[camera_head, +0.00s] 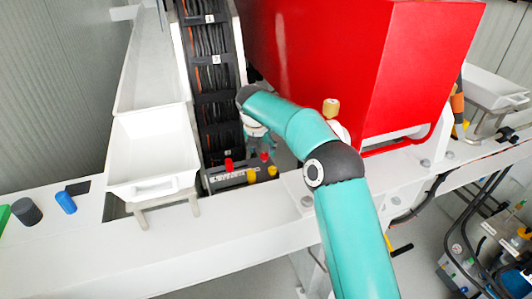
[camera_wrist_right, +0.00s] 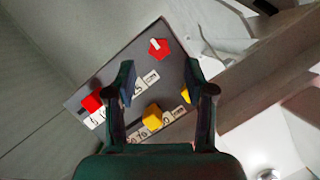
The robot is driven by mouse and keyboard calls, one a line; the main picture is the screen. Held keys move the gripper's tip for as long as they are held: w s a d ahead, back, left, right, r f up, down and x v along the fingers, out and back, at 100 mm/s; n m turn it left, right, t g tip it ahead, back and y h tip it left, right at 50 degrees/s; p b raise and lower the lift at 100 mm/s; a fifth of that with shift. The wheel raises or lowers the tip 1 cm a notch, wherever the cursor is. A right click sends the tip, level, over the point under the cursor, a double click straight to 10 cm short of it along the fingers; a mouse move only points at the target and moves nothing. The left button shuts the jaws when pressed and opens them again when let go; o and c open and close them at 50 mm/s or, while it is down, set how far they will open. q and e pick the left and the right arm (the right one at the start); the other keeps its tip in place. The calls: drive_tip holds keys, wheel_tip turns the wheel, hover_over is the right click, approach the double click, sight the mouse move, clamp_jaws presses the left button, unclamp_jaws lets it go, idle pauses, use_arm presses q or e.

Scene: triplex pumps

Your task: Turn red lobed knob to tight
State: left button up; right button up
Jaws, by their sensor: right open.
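In the right wrist view a red knob (camera_wrist_right: 159,48) with a lobed outline and a white mark sits on a grey labelled panel (camera_wrist_right: 118,62). A second red knob (camera_wrist_right: 92,103) is left of my fingers. My right gripper (camera_wrist_right: 160,78) is open and empty above the panel. The lobed knob shows just beyond the gap between its fingertips, apart from them. In the head view my right gripper (camera_head: 262,143) hangs over the panel, partly hidden by my arm. Two red knobs (camera_head: 228,164) (camera_head: 265,157) show there. My left gripper is not in view.
Yellow knobs (camera_wrist_right: 152,114) sit on the same panel, one partly behind my right-hand finger. A black cable rack (camera_head: 213,75) rises behind the panel. A white tray (camera_head: 153,150) stands at left and a large red housing (camera_head: 340,60) at right.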

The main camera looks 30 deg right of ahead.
sight(264, 156)
drive_tip(key=shift+x, duration=1.95)
drive_tip(key=shift+c, duration=0.4)
